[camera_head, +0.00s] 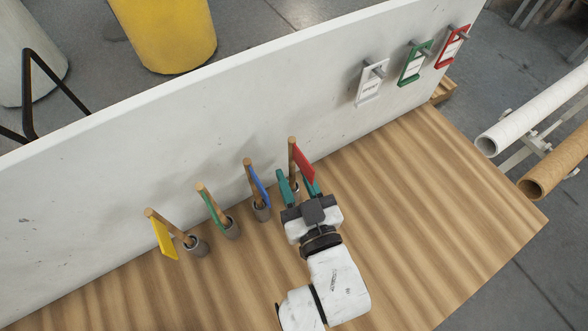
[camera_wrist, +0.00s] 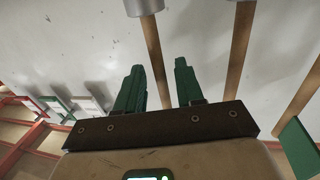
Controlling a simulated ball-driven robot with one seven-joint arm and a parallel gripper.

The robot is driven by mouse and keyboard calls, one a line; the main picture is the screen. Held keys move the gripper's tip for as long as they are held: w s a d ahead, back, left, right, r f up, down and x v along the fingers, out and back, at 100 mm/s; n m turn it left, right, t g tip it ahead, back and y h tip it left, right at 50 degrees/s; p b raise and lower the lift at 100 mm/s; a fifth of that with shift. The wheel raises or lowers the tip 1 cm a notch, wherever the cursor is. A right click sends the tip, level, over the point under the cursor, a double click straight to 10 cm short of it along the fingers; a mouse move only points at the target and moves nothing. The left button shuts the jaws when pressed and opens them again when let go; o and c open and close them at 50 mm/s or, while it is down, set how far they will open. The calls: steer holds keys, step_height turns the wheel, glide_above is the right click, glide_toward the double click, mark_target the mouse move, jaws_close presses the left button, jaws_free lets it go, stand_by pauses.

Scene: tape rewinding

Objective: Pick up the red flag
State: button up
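The red flag (camera_head: 304,164) hangs from a wooden stick (camera_head: 292,150) standing in a holder at the right end of a row of flags. My gripper (camera_head: 298,182) is open, with its green fingers at either side of that stick's lower part. In the wrist view my gripper (camera_wrist: 158,80) shows its two fingers spread, with a wooden stick (camera_wrist: 154,60) between them, nearer the left finger. A clear gap shows at the right finger. A grey holder (camera_wrist: 146,5) is at the stick's far end. The red cloth is hidden in the wrist view.
Blue (camera_head: 259,183), green (camera_head: 211,207) and yellow (camera_head: 164,238) flags stand to the left in grey holders. A white panel (camera_head: 120,190) rises behind the row. White, green and red tags (camera_head: 452,47) hang on it at right. The wooden table (camera_head: 440,210) is clear at right.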

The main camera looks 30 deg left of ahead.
steer(key=shift+x, duration=0.85)
jaws_close()
